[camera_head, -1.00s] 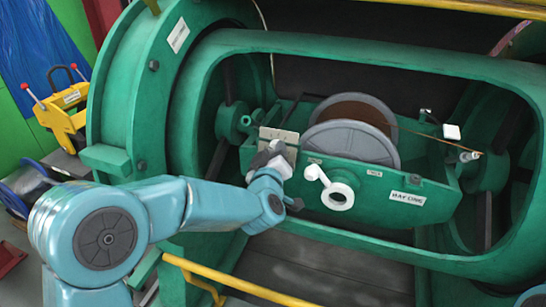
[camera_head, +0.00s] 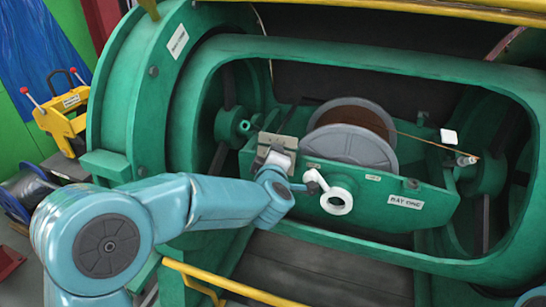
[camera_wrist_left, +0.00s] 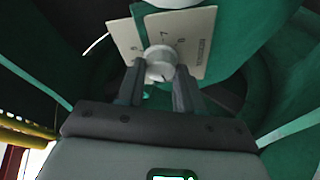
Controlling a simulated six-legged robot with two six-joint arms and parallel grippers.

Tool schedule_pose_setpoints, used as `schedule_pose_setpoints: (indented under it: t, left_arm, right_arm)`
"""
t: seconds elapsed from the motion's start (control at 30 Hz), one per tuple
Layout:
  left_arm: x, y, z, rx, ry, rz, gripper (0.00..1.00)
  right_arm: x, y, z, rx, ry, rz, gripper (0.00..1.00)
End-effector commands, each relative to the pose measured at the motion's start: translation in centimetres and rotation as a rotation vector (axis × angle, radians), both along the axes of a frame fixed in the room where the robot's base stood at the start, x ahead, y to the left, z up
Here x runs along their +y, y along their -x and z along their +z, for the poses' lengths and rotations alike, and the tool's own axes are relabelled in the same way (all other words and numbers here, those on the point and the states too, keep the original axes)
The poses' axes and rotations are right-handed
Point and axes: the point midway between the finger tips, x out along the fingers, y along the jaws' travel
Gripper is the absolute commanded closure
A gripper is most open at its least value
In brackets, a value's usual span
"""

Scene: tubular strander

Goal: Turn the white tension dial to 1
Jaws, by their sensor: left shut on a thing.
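The white tension dial (camera_wrist_left: 160,62) is a small round knob in front of a pale scale plate (camera_wrist_left: 197,42) with printed digits, in the left wrist view. My left gripper (camera_wrist_left: 160,85) has one finger on each side of the dial and is shut on it. I cannot read clearly which number the dial points to. My right gripper is not in view.
A white ring-ended lever (camera_head: 337,201) sits just right of my left wrist. Behind is a grey spool (camera_head: 350,146) with brown wire. The cradle bears a "BAY ONE" label (camera_head: 406,203). The green frame (camera_head: 360,45) surrounds the opening; a yellow rail (camera_head: 235,287) runs below.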

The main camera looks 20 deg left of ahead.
Motion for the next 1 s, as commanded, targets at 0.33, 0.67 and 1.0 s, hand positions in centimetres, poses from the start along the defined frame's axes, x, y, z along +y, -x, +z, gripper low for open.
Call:
schedule_pose_setpoints:
  t: [0.33,0.67,1.0]
  left_arm:
    - [0.1,0.0,0.1,-0.004,0.003,0.003,0.94]
    - [0.0,0.0,0.1,-0.001,0.003,0.002,0.38]
    - [-1.1,3.7,1.3,-0.002,0.003,-0.002,0.38]
  right_arm:
    - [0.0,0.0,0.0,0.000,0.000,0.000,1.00]
    - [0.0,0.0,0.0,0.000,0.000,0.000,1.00]
    - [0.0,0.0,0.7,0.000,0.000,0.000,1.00]
